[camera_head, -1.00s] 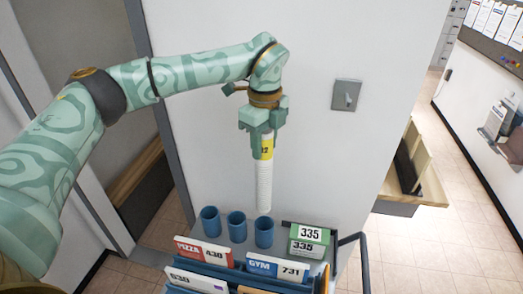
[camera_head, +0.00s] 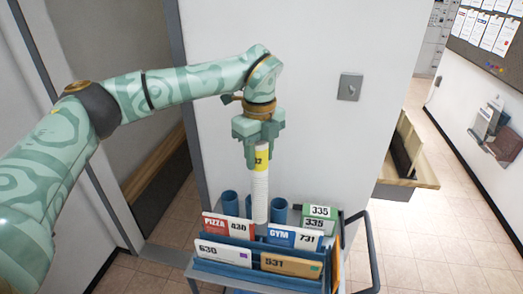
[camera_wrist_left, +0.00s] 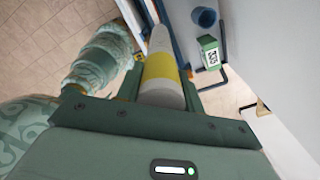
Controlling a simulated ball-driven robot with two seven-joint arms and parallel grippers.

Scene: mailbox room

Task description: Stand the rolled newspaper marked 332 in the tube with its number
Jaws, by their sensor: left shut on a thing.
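My left gripper (camera_head: 258,140) is shut on the rolled newspaper (camera_head: 260,195), a white roll with a yellow band; only the end of its number, a "2", shows. The roll hangs nearly upright below the jaws. In the left wrist view the newspaper (camera_wrist_left: 162,45) runs away from the jaws. Three blue tubes stand in a row: a left tube (camera_head: 229,201), a middle one (camera_head: 249,204) and a right one (camera_head: 279,208). The roll crosses in front of the middle tube; its lower end is near the cards. I cannot read tube numbers. My right gripper is out of view.
A blue cart rack holds the PIZZA 430 (camera_head: 227,225), GYM 731 (camera_head: 292,236), 630 (camera_head: 222,251) and 531 (camera_head: 290,264) mail. A cart handle (camera_head: 371,250) is at right, a wall behind.

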